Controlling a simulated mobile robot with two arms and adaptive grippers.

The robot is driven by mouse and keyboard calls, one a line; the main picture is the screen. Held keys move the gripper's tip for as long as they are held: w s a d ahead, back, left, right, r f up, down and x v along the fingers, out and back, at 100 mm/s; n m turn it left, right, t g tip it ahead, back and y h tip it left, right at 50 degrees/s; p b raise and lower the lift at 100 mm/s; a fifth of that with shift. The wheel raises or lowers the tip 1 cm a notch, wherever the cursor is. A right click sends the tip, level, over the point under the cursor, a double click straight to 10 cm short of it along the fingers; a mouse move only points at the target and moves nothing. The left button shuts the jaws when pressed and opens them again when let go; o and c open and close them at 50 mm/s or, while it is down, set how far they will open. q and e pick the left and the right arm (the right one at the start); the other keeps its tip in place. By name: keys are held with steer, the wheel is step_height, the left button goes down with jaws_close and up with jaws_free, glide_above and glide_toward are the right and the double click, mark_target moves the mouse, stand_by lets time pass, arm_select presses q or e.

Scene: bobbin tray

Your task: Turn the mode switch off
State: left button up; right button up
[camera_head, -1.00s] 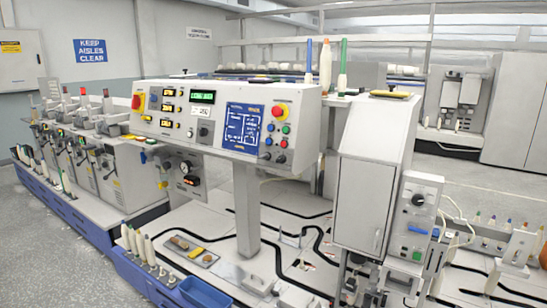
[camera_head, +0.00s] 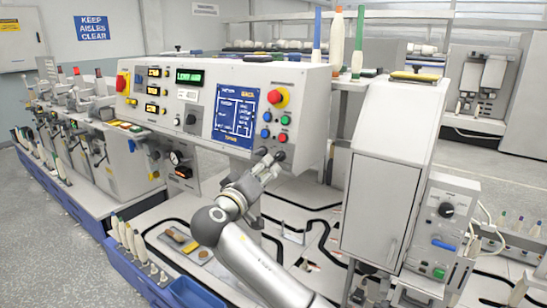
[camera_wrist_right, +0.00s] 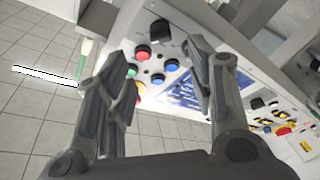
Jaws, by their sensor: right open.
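The grey control panel (camera_head: 225,77) carries several buttons and dark rotary switches. Two dark knobs sit at its lower right, one of them a black knob (camera_head: 280,155); another dark switch (camera_head: 191,119) is left of the blue screen. I cannot read which is labelled mode. My right gripper (camera_head: 268,163) is at the panel's lower right corner, its fingertips just below and in front of the knobs, partly covering them. In the right wrist view my right gripper (camera_wrist_right: 160,60) is open, with a dark knob (camera_wrist_right: 160,32) and coloured buttons (camera_wrist_right: 172,65) showing between the fingers. My left gripper is not in view.
A red emergency button (camera_head: 277,97) is above the knobs. A grey cabinet (camera_head: 390,185) stands right of the panel, with a smaller control box (camera_head: 445,230). Below lie a small tray (camera_head: 178,240) and upright bobbins (camera_head: 128,237).

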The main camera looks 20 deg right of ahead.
mark_target(276, 158)
steer(key=p+x, duration=0.1)
steer(key=x, duration=0.6)
steer(key=shift+w+d, duration=0.15)
steer(key=shift+d, duration=0.05)
steer(key=shift+w+d, duration=0.35)
steer(key=shift+w, duration=0.1)
steer(key=shift+w+d+f+p, duration=0.1)
steer(key=shift+w+d+p, duration=0.1)
steer(key=shift+p, duration=0.1)
